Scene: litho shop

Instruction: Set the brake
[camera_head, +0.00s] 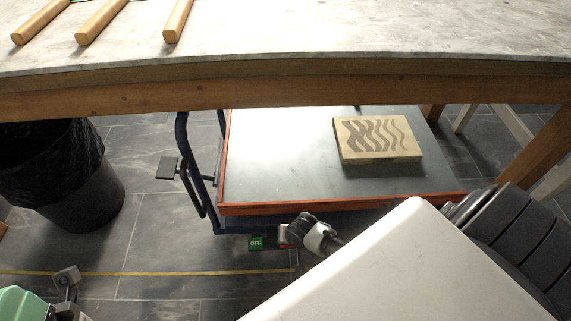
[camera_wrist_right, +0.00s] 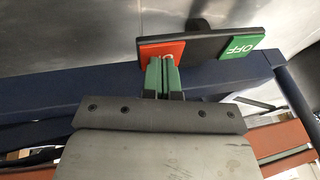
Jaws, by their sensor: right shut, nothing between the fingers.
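The brake rocker is a dark bar under the blue cart frame, with a green OFF pad (camera_head: 256,243) at one end and a red pad at the other. In the right wrist view the red pad (camera_wrist_right: 160,49) and the green OFF pad (camera_wrist_right: 240,48) show on the dark bar (camera_wrist_right: 195,47). My right gripper (camera_wrist_right: 162,62) is shut and empty, its green fingertips at the near edge of the red pad. I cannot tell whether they touch it. In the head view my right arm largely hides the red pad.
The cart's orange-edged deck (camera_head: 270,170) carries a carved wood block (camera_head: 377,138). A blue handle (camera_head: 188,165) stands at its left. The stone-topped table (camera_head: 300,30) overhangs the cart. A black bin (camera_head: 80,195) is at left. Floor left of the pads is clear.

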